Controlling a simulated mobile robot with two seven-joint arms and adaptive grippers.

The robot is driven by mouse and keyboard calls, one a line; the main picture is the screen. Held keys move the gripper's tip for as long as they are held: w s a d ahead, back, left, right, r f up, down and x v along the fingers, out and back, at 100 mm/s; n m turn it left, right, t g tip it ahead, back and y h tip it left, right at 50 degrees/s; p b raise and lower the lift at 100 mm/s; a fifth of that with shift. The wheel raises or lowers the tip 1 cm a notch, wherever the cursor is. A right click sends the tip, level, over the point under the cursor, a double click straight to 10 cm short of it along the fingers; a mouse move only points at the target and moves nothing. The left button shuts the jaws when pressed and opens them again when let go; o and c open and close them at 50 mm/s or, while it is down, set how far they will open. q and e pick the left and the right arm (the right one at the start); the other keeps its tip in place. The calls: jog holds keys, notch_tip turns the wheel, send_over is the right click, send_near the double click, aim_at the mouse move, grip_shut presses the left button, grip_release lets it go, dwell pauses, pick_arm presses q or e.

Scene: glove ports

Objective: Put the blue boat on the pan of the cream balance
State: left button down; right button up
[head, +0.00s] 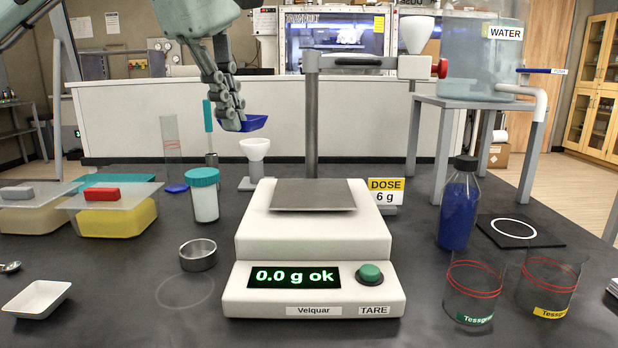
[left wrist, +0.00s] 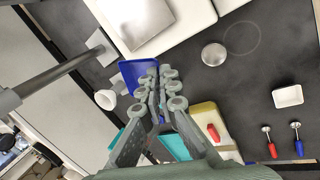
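The blue boat (head: 256,122) is a small dark blue tray, held up in the air by my left gripper (head: 234,117). The fingers are closed on its left side, and the grip hides part of it. In the left wrist view the blue boat (left wrist: 130,79) lies at the fingertips (left wrist: 158,78). The cream balance (head: 315,238) stands in the middle of the bench, its display reading "0.0 g ok". Its grey pan (head: 312,195) is empty; the pan also shows in the left wrist view (left wrist: 135,22). The boat is above and behind-left of the pan. My right gripper is not in view.
A grey stand post (head: 311,130) rises behind the pan, with an arm reaching right. A white funnel (head: 255,150), a teal-lidded jar (head: 204,195) and a metal dish (head: 198,255) stand left of the balance. A blue bottle (head: 459,205) stands right.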

pick_arm(q)
jog(key=p, duration=0.1)
send_over(310, 196)
jog(key=s, duration=0.1)
jog(key=f, duration=0.6)
jog(key=shift+s+a, duration=0.2)
jog(key=shift+a, duration=0.2)
jog(key=shift+d+f, duration=0.1)
jog(key=shift+d, duration=0.05)
jog(key=shift+w+f, duration=0.1)
jog(key=shift+f, duration=0.2)
notch_tip(310, 196, down, 3)
jog(key=shift+f, duration=0.15)
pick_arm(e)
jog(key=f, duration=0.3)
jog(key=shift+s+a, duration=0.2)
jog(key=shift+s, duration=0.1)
pick_arm(q)
jog(key=shift+f, duration=0.2)
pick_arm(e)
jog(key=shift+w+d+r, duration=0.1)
pick_arm(q)
jog(key=c, duration=2)
grip_release()
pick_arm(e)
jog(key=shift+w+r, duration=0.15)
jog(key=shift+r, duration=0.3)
pick_arm(q)
jog(key=shift+r, duration=0.1)
